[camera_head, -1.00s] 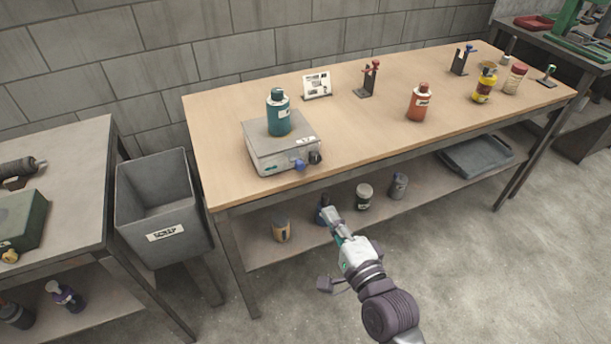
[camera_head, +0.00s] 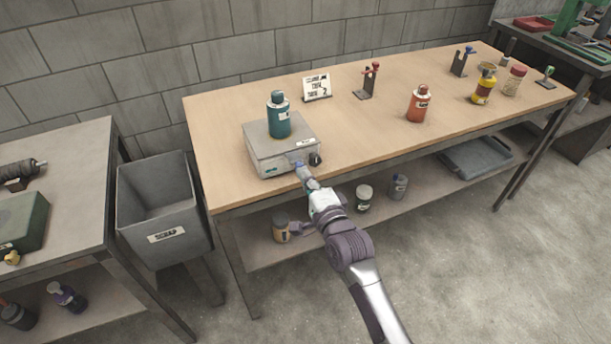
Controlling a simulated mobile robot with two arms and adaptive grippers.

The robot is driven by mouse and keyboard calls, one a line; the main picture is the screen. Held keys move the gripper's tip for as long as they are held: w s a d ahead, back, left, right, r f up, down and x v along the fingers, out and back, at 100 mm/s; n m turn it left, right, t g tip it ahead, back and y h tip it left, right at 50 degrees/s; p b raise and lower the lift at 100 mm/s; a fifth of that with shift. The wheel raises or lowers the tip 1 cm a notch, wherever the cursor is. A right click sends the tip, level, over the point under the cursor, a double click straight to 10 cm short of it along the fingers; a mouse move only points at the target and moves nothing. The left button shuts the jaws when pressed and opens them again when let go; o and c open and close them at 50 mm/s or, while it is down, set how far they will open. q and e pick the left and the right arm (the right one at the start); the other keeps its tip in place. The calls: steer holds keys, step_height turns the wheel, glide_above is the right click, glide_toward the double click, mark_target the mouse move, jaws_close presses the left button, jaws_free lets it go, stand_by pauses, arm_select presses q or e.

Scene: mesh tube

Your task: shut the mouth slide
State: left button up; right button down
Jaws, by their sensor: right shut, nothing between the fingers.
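A grey box (camera_head: 262,154) sits near the left front of the wooden table, with a teal bottle (camera_head: 279,122) upright on top of it. A blue knob (camera_head: 295,162) and a black knob (camera_head: 315,160) show at its front right edge. I cannot make out which part is the mouth slide. My right gripper (camera_head: 301,170) is shut and empty, its tips at the blue knob and partly covering it; I cannot tell whether they touch. My left gripper is not in view.
The wooden table (camera_head: 370,130) also holds a sign (camera_head: 317,87), a red-topped stand (camera_head: 369,80), an orange bottle (camera_head: 418,104) and a yellow bottle (camera_head: 484,88). A grey scrap bin (camera_head: 160,238) stands left of it.

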mark_target(300, 164)
steer(key=x, duration=0.3)
steer(key=shift+w+b, duration=0.15)
steer(key=shift+b, duration=0.25)
steer(key=shift+r, duration=0.25)
steer(key=shift+r, duration=0.1)
